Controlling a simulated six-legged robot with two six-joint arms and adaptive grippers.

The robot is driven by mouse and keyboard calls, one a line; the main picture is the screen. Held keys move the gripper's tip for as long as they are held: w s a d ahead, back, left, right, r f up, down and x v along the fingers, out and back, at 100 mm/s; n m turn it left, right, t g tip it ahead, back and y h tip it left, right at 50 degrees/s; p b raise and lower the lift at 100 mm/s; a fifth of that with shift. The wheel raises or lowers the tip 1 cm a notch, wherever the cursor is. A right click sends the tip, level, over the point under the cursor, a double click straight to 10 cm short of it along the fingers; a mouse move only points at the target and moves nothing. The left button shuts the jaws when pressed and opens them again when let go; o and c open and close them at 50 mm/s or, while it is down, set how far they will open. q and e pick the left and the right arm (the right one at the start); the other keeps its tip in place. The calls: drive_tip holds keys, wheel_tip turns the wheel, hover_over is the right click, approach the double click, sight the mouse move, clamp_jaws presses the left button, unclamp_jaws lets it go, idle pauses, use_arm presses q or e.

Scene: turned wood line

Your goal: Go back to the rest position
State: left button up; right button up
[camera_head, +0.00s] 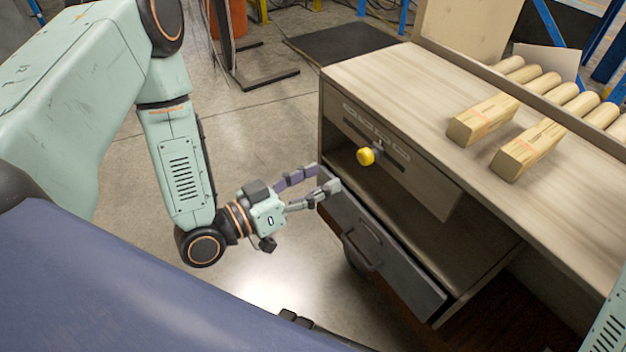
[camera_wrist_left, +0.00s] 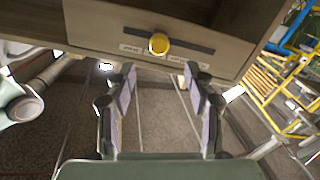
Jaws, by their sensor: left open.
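My left gripper (camera_head: 328,180) is open and empty in the head view, close to the left front of a wooden workbench (camera_head: 400,85). In the left wrist view its two fingers (camera_wrist_left: 160,85) are spread apart with only floor between them. A yellow round knob (camera_head: 366,156) sits on the bench's upper front panel, beyond the fingertips. The knob also shows in the left wrist view (camera_wrist_left: 159,43), above the gap between the fingers and apart from them. A piece of my right arm shows at the head view's lower right edge; its gripper is out of view.
Two wooden blocks (camera_head: 483,119) (camera_head: 527,149) lie on the bench top beside a row of rollers (camera_head: 561,93). Below the open shelf is a grey drawer front (camera_head: 385,245) with a dark handle. A dark mat (camera_head: 342,45) lies on the floor behind. Open floor surrounds the left wrist.

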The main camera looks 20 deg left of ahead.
use_arm(q)
drive_tip(key=shift+s+a, duration=0.1)
drive_tip(key=shift+s, duration=0.15)
idle(0.4)
drive_tip(key=s+a+f+n+g+y, duration=0.1)
drive_tip(key=s+f+g+y, duration=0.25)
drive_tip(key=f, duration=0.45)
drive_tip(key=s+a+f+n+g+y, duration=0.2)
drive_tip(key=s+f+g+y, duration=0.1)
drive_tip(key=s+f+g, duration=0.3)
drive_tip(key=s+a+f+g+y, duration=0.1)
drive_tip(key=s+g, duration=0.1)
drive_tip(key=s, duration=0.5)
drive_tip(key=s+a+f+n+g+y+p, duration=0.1)
drive_tip(key=s+f+g+y, duration=0.1)
drive_tip(key=s, duration=0.6)
drive_tip(key=shift+s+a+g+p, duration=0.2)
drive_tip(key=shift+a+g+p, duration=0.1)
drive_tip(key=shift+g, duration=0.45)
drive_tip(key=shift+f+y, duration=0.1)
drive_tip(key=shift+y, duration=0.15)
